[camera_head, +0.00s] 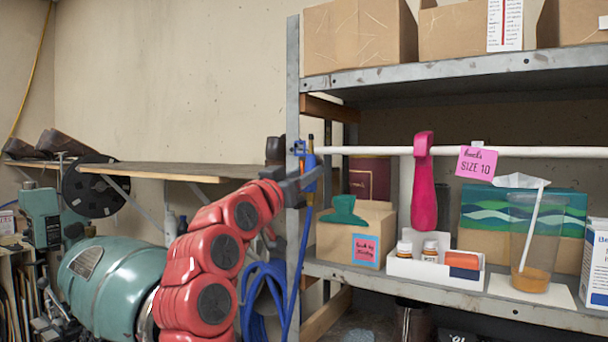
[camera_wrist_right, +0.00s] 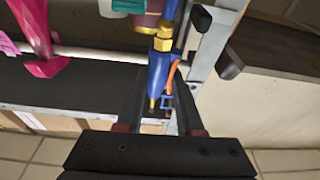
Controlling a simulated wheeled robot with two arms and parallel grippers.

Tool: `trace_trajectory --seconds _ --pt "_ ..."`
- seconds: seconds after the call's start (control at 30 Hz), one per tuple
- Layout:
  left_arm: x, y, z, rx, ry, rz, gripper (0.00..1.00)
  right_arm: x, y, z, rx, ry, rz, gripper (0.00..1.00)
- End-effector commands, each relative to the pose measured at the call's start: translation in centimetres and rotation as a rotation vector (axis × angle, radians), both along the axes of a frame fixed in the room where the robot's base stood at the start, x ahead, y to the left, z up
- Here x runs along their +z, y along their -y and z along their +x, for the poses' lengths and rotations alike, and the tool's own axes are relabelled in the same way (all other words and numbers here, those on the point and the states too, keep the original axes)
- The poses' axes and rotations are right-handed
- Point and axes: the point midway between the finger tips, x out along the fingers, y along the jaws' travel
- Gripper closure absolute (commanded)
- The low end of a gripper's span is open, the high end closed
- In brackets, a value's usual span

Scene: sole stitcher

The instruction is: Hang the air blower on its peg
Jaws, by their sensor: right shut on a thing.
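The air blower (camera_head: 311,174) is blue with a blue hose (camera_head: 303,235) hanging below it. My right gripper (camera_head: 300,184) is shut on it and holds it roughly upright in front of the grey shelf post. In the right wrist view the blower (camera_wrist_right: 158,70) lies between the fingers (camera_wrist_right: 158,112), with a brass fitting, an orange lever and a small blue loop. A dark round stub (camera_wrist_right: 201,18) shows beside the grey post there; I cannot tell whether it is the peg. No contact between blower and stub is visible. My left gripper is out of view.
A white rail (camera_head: 370,151) runs right from near the post, with a pink shoehorn (camera_head: 423,190) hanging on it. The lower shelf (camera_head: 400,275) holds boxes, small bottles and a tumbler (camera_head: 535,235). A wooden wall shelf (camera_head: 170,170) and a teal machine (camera_head: 105,275) are to the left.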

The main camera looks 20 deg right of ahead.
Motion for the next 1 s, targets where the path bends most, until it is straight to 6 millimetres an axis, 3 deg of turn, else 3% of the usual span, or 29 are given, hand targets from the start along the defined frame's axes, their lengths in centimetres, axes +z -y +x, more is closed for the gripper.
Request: trace_trajectory --seconds 0.97,1.0 --pt "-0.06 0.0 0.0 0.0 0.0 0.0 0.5 -0.67 0.16 0.08 0.0 0.001 0.0 1.0" --pt "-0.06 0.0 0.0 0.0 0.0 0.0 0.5 -0.68 0.16 0.08 0.0 0.001 0.0 0.61"
